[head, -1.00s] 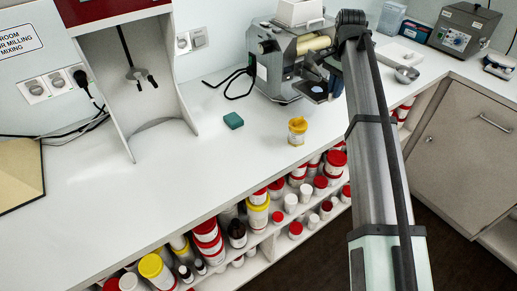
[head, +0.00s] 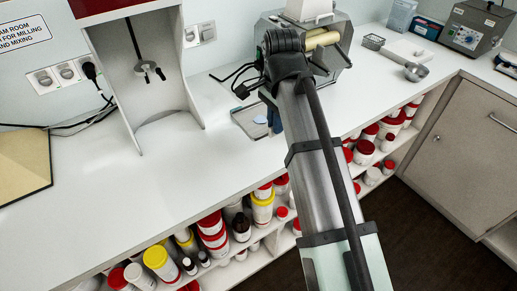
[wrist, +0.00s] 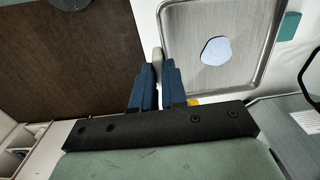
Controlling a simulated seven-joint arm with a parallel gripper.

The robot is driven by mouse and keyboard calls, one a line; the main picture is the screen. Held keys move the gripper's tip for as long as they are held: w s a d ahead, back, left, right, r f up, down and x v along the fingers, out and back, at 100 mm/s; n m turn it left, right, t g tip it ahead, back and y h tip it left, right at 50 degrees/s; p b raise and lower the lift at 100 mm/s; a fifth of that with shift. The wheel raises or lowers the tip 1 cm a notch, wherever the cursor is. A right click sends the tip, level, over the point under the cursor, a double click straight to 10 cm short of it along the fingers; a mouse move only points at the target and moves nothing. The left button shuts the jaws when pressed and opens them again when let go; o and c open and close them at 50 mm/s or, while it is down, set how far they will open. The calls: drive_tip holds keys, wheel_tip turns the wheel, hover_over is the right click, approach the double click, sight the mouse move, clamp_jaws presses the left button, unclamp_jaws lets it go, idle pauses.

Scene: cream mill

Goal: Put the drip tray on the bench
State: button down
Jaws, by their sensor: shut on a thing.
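The drip tray (wrist: 238,68) is a grey metal tray with a raised rim and a pale blue patch on it. In the head view, the tray (head: 243,116) is over the bench (head: 150,165), in front of the mill (head: 340,72) and left of my wrist. I cannot tell whether it touches the bench. My gripper (wrist: 158,64) is shut on the tray's near edge with its blue fingers, a pale piece showing between them. In the head view my arm hides most of the gripper and part of the tray.
A teal block (wrist: 289,26) shows beside the tray in the wrist view. A bit of yellow (wrist: 194,101) shows below the tray's edge. A metal scoop (head: 415,71) lies on the bench at right.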

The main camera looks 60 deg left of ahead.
drive_tip(key=shift+s+d+f, duration=0.2)
drive_tip(key=shift+s+d, duration=0.05)
drive_tip(key=shift+s, duration=0.4)
drive_tip(key=shift+f, duration=4.8)
drive_tip(key=shift+f, duration=0.1)
drive_tip(key=c, duration=1.2)
unclamp_jaws()
drive_tip(key=shift+o, duration=0.2)
wheel_tip(320, 180, up, 12)
drive_tip(key=shift+r, duration=0.1)
